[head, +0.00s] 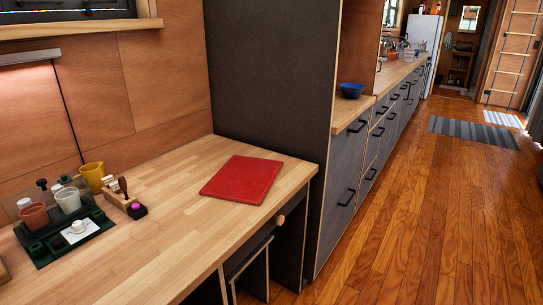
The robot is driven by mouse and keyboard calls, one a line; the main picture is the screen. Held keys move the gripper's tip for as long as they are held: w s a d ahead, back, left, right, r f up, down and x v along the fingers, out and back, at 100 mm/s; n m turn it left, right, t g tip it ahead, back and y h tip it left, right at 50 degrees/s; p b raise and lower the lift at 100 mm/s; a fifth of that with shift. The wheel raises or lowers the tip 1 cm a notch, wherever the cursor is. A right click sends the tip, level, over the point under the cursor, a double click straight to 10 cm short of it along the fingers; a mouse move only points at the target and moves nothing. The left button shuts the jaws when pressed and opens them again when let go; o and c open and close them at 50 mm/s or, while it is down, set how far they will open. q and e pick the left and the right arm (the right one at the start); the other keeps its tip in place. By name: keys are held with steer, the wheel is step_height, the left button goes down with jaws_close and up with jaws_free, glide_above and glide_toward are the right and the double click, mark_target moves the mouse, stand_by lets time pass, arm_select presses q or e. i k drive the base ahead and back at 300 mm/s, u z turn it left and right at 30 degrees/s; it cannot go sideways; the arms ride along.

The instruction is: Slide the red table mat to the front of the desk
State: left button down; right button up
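The red table mat (242,180) lies flat on the light wooden desk (165,220), towards its right end. It is a roughly rectangular, plain red piece. A strip of bare wood lies between the mat and the desk's front edge, and another strip lies between it and the dark panel behind. Nothing stands on the mat. Neither of my grippers shows in the head view.
A dark green tray (41,254) with cups stands at the desk's left, with a yellow mug (93,177) and a small wooden holder (117,196) beside it. A tall dark panel (268,80) bounds the desk's far end.

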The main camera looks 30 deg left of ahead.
mark_target(248, 181)
steer(key=z, duration=4.05)
steer(key=i, duration=0.15)
steer(key=u, duration=3.55)
steer(key=i, duration=1.2)
steer(key=u, duration=1)
